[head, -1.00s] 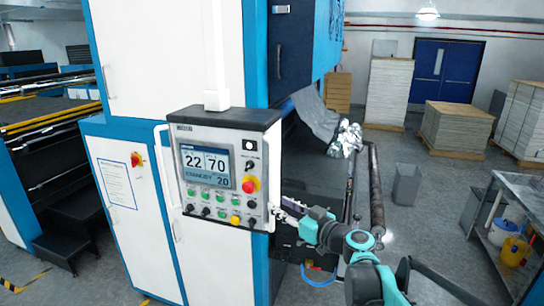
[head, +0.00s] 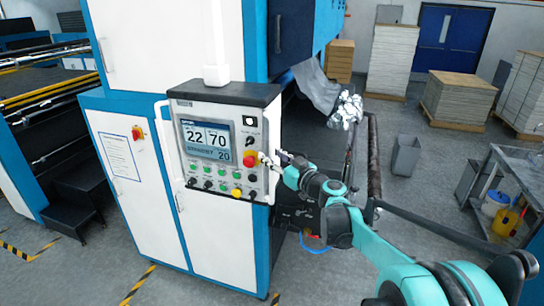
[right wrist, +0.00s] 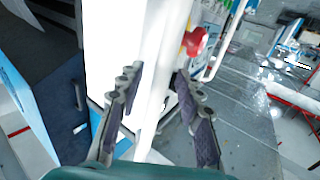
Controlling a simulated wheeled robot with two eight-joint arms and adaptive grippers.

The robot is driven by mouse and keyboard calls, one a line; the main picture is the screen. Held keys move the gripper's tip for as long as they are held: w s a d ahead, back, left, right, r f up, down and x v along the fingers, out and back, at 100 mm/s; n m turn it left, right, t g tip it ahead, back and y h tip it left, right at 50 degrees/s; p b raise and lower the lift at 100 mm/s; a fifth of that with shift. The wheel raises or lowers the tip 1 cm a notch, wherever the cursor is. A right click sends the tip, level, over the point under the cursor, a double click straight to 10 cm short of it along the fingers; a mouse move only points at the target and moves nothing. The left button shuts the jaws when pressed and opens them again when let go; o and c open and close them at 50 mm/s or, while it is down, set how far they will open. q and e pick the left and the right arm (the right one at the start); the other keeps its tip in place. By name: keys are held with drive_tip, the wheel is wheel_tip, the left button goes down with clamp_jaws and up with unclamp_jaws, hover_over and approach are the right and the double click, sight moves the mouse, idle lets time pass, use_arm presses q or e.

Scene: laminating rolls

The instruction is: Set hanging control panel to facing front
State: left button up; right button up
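The hanging control panel (head: 217,147) is a grey box with a lit screen, coloured buttons and a red stop knob. It hangs from a white post (head: 216,40), its face turned toward my head camera and slightly left. White handles run down both sides. My right gripper (head: 272,158) is at the right handle, beside the red knob. In the right wrist view, its fingers (right wrist: 158,82) are apart, with a white bar (right wrist: 166,70), apparently the handle, between them. Contact is unclear. The red knob also shows there (right wrist: 195,42). My left gripper is out of view.
The white and blue machine cabinet (head: 140,205) stands right behind the panel. A roller frame (head: 374,160) and a grey bin (head: 405,156) are to the right. A metal table (head: 520,165) stands at far right. Floor between is clear.

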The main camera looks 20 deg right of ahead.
drive_tip(key=shift+c, duration=0.4)
clamp_jaws()
drive_tip(key=shift+d, duration=0.15)
